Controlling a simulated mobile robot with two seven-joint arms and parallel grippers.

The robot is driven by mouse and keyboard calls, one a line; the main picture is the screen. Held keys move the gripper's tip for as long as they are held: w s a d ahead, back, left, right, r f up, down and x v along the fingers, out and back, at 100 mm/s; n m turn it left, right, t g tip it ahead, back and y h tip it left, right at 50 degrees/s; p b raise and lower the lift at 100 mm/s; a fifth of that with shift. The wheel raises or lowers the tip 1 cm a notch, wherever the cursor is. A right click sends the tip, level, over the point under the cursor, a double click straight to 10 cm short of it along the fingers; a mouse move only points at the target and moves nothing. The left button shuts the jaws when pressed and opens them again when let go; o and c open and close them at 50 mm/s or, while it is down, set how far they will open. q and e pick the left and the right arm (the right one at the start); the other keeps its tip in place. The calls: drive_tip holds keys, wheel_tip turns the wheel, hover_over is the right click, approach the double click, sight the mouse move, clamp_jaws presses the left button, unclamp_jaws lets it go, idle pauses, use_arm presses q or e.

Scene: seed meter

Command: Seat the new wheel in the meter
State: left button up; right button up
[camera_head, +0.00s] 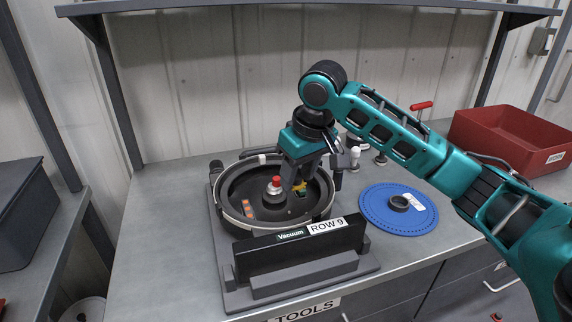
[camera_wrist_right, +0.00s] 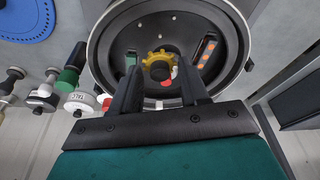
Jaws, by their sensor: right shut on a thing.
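The meter (camera_head: 224,205) is a round dark open housing with a light rim, standing on a grey base on the bench. It also shows in the right wrist view (camera_wrist_right: 97,42). My right gripper (camera_head: 298,181) reaches down into the right part of the housing. It is shut on a small yellow toothed wheel (camera_wrist_right: 158,57), which appears between the fingertips in the wrist view. The wheel shows only partly in the head view (camera_head: 301,188). A red-topped knob (camera_head: 276,181) rises in the housing, left of the fingers. Whether the wheel touches the housing I cannot tell. My left gripper is not in view.
A blue perforated disc (camera_head: 375,212) lies flat right of the meter. Behind it stand several small knobbed tools (camera_head: 355,153). A red bin (camera_head: 510,135) is at the back right. A dark "Vacuum ROW 9" block (camera_head: 300,250) stands along the meter's front. The bench left of the meter is clear.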

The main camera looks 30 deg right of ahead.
sight(302, 187)
drive_tip(key=shift+s+f, duration=0.35)
drive_tip(key=shift+f, duration=0.45)
wheel_tip(302, 187, down, 3)
drive_tip(key=shift+f, duration=0.15)
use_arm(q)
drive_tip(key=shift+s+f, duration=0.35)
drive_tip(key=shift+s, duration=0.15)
use_arm(e)
drive_tip(key=shift+f, duration=0.95)
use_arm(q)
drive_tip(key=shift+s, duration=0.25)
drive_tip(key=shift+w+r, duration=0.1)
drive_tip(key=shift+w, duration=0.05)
use_arm(e)
drive_tip(key=shift+f, duration=0.45)
drive_tip(key=shift+f, duration=0.3)
idle(0.4)
